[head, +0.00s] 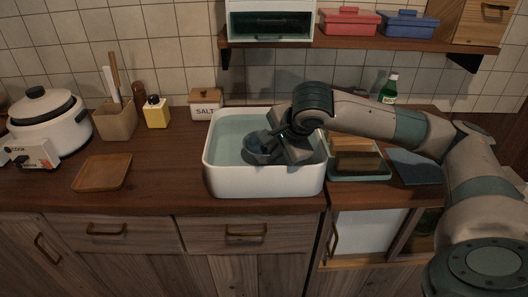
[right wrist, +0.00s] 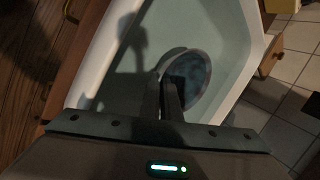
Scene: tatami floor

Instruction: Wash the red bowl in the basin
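A round bowl (head: 256,151) is in the white basin (head: 222,180), low in the pale water. It looks dark blue-grey, and I see no red bowl. My right gripper (head: 273,146) reaches into the basin from the right, at the bowl's right side. In the right wrist view the bowl (right wrist: 196,78) is tilted, and the fingers of my right gripper (right wrist: 171,90) are close together at its rim, apparently pinching the wall. The dark gripper hides part of the bowl. My left gripper is not in view.
A salt box (head: 206,105) stands behind the basin. A yellow bottle (head: 156,112), utensil holder (head: 116,119), wooden tray (head: 102,172) and cooker (head: 48,122) are left. A rack (head: 358,174) and green bottle (head: 389,88) are right. A shelf (head: 350,37) with boxes hangs above.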

